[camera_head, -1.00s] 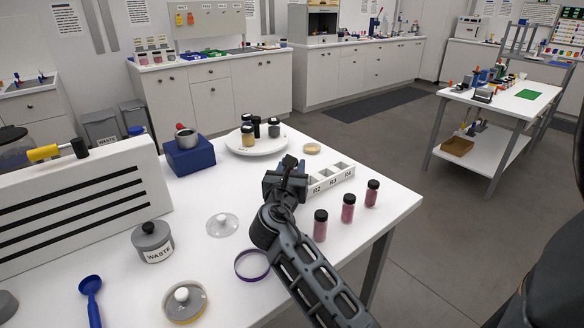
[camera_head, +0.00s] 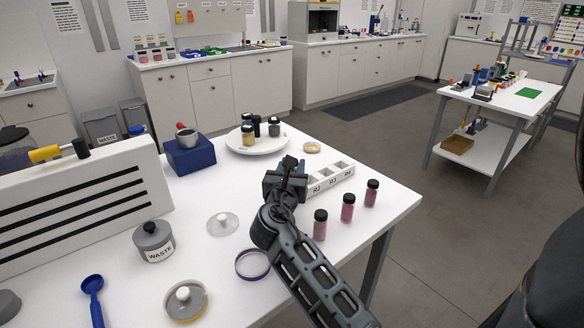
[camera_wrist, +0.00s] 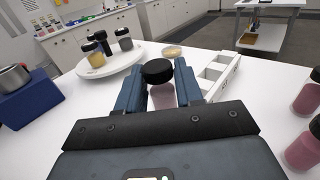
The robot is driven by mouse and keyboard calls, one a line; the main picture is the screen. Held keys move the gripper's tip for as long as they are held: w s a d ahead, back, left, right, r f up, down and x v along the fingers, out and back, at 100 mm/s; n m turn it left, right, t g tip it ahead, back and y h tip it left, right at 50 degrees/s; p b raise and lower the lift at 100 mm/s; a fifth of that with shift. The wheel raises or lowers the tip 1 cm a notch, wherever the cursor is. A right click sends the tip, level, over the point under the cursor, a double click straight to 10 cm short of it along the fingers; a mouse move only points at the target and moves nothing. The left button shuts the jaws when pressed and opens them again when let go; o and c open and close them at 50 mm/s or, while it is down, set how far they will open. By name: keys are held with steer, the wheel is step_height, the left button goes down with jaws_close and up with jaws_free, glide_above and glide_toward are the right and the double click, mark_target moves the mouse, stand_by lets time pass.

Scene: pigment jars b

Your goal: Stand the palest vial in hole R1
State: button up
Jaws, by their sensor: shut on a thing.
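My gripper (camera_head: 287,172) is shut on a pale pink vial with a black cap (camera_wrist: 162,97), which shows upright between the fingers in the wrist view. It looks paler than the pink vials standing on the table. The white rack (camera_head: 340,183) runs to the right from my gripper, with labels R2, R3 and R4 in sight. Hole R1 is hidden by my gripper. The vial's lower end is hidden too, so I cannot tell if it is inside the hole. Three darker pink vials (camera_head: 320,225), (camera_head: 348,208), (camera_head: 371,193) stand in front of the rack.
A round white stand (camera_head: 240,149) with several black-capped jars is behind my gripper. A blue block with a metal cup (camera_head: 190,158) stands to the left. A shallow yellowish dish (camera_head: 312,148) lies behind the rack. A waste jar (camera_head: 153,242) and lids lie at front left.

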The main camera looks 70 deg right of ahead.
steer(key=shift+r+p, duration=0.1)
steer(key=shift+p, duration=0.3)
steer(key=shift+f+b, duration=1.2)
steer(key=shift+f, duration=1)
steer(key=o, duration=1.1)
steer(key=a, duration=0.2)
steer(key=s+a, duration=0.1)
steer(key=a, duration=0.2)
steer(key=a+b, duration=0.1)
steer(key=a, duration=0.1)
steer(key=shift+s+a, duration=0.15)
steer(key=shift+a, duration=0.2)
